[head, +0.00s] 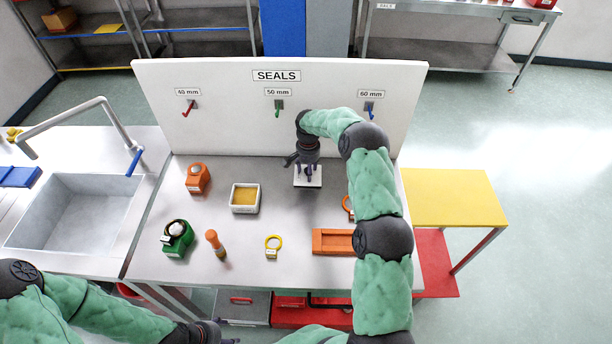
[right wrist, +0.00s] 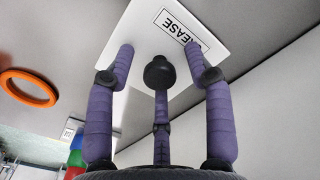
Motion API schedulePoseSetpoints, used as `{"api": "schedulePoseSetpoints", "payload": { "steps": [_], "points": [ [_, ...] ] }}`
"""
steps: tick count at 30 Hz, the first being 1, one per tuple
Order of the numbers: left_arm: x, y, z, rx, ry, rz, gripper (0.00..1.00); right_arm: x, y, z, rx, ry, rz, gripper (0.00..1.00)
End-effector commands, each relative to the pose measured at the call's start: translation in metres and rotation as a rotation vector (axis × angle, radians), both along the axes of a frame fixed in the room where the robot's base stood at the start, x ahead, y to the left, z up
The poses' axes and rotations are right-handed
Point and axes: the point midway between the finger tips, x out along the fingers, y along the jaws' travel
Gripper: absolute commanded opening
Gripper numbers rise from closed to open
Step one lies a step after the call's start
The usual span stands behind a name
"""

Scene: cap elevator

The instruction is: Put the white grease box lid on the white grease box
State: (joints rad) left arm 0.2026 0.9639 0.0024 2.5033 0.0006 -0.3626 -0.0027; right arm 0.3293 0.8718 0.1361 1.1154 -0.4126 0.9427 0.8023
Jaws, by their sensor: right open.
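The white grease box (head: 233,208) stands uncovered on the grey worktop, with yellow-brown grease inside. The white lid (head: 315,183) lies to its right and a little farther back, apart from the box. The lid also shows in the right wrist view (right wrist: 140,28), with its GREASE label. My right gripper (head: 305,164) is over the lid, its fingers open and spread across it. In the right wrist view the fingers (right wrist: 159,55) overlap the lid; whether they touch it is unclear. My left gripper (head: 222,338) is low at the bottom edge, partly cut off, away from both.
The white SEALS board (head: 235,90) rises behind. Clear worktop lies between box and lid.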

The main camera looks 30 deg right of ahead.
Motion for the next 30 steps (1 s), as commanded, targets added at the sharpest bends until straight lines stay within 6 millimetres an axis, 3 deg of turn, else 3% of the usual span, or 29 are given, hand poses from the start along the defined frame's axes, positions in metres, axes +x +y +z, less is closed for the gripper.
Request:
{"api": "schedulePoseSetpoints", "payload": {
  "steps": [1,6,7,16,30],
  "points": [
    [0.000,0.000,0.000,0.000,0.000,0.000,0.63,0.000,0.000,0.000,0.000,0.000,0.000,0.53],
    [0.000,0.000,0.000,0.000,0.000,0.000,0.63,0.000,0.000,0.000,0.000,0.000,0.000,0.05],
    [0.000,0.000,0.000,0.000,0.000,0.000,0.63,0.000,0.000,0.000,0.000,0.000,0.000,0.00],
    [0.000,0.000,0.002,0.000,0.000,0.000,0.63,0.000,0.000,0.004,0.000,0.000,0.000,0.00],
    [0.000,0.000,0.011,0.000,0.000,0.000,0.63,0.000,0.000,0.028,0.000,-0.001,0.000,0.00]
  ]
}}
